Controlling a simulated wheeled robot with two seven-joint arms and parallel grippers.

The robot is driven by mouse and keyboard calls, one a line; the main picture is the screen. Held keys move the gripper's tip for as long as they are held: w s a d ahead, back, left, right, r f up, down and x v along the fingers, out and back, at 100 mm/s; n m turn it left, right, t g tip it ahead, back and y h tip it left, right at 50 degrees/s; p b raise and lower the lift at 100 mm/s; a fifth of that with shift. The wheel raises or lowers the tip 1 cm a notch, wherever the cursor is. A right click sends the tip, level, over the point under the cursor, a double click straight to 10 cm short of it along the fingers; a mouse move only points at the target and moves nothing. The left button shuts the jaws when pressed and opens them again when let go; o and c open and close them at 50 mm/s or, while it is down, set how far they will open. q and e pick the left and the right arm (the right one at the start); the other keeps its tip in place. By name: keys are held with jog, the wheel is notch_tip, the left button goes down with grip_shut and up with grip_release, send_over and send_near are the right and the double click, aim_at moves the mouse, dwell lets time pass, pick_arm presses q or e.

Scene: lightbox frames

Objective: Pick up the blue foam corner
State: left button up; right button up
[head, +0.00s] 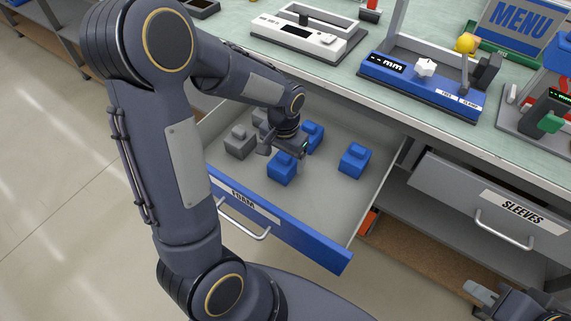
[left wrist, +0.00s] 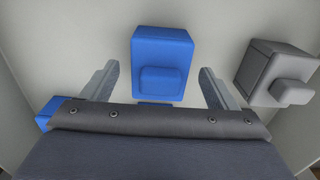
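Blue foam corners lie in the open FOAM drawer: one near the front (head: 282,169), one behind it (head: 312,134) and one to the right (head: 354,160). My left gripper (head: 283,152) is low in the drawer, open and empty, over the front blue corner. In the left wrist view a blue corner (left wrist: 162,55) sits ahead, centred between the two spread fingers, touching neither. Another blue corner (left wrist: 48,112) shows partly behind the left finger. My right gripper (head: 478,303) is at the lower right edge, open and empty, partly cut off.
Grey foam corners stand to the left in the drawer (head: 240,141); one is also right of the fingers in the wrist view (left wrist: 275,75). The drawer's blue front (head: 300,240) and walls surround them. The workbench (head: 340,72) overhangs behind.

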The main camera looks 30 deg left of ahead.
pick_arm(q)
jog(key=c, duration=1)
jog(key=shift+r, duration=0.55)
notch_tip(320, 180, up, 2)
jog(key=shift+r+p, duration=0.2)
jog(key=shift+p, duration=0.3)
jog(key=s+d+r, duration=0.2)
jog(key=d+r, duration=0.1)
jog(key=d, duration=0.1)
jog(key=s+d+r+p, duration=0.1)
jog(key=s+d+r, duration=0.1)
jog(key=d+r, duration=0.1)
jog(key=s+d+r, duration=0.2)
jog(key=d+r, duration=0.1)
jog(key=d, duration=0.2)
jog(key=shift+d+r+p, duration=0.3)
jog(key=shift+p, duration=0.05)
